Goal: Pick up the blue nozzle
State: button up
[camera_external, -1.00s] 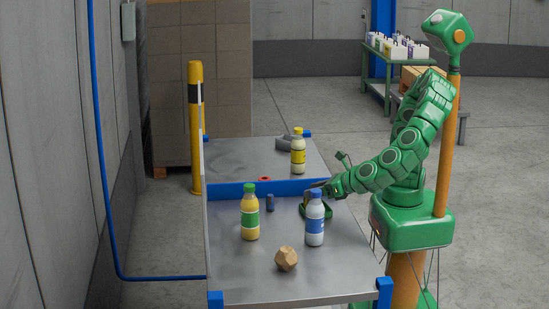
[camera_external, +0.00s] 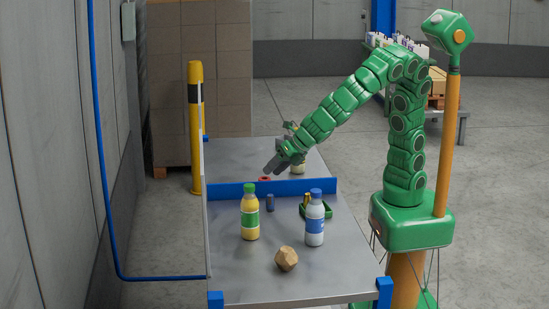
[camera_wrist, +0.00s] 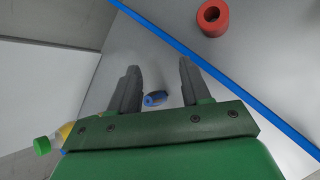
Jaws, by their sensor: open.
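The blue nozzle (camera_external: 270,202) is a small dark blue piece on the near part of the grey table, just in front of the blue divider. In the wrist view the blue nozzle (camera_wrist: 156,98) shows low between my two dark fingers, with a lighter round end. My gripper (camera_external: 272,168) is open and empty, raised above the table around the divider. In the wrist view its fingertips (camera_wrist: 158,66) are spread apart, with the nozzle farther down, apart from them.
A yellow bottle with a green cap (camera_external: 250,215), a white-and-blue bottle (camera_external: 315,222), a wooden polyhedron (camera_external: 286,258) and a green tray (camera_external: 329,211) share the near table. A red ring (camera_wrist: 213,17) lies beyond the blue divider (camera_external: 235,189). The near left surface is clear.

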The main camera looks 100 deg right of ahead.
jog(key=w+d+m+g+y, duration=0.3)
jog(key=w+d+m+y, duration=0.2)
jog(key=d+y, duration=0.1)
jog(key=m+g+y, duration=0.3)
jog(key=m+y, duration=0.2)
jog(key=y, duration=0.4)
send_near(270, 196)
jog(key=shift+w+a+f, duration=0.2)
jog(key=shift+a+f, duration=0.35)
jog(key=shift+a, duration=0.1)
jog(key=shift+x, duration=3.95)
jog(key=shift+s, duration=0.15)
grip_shut()
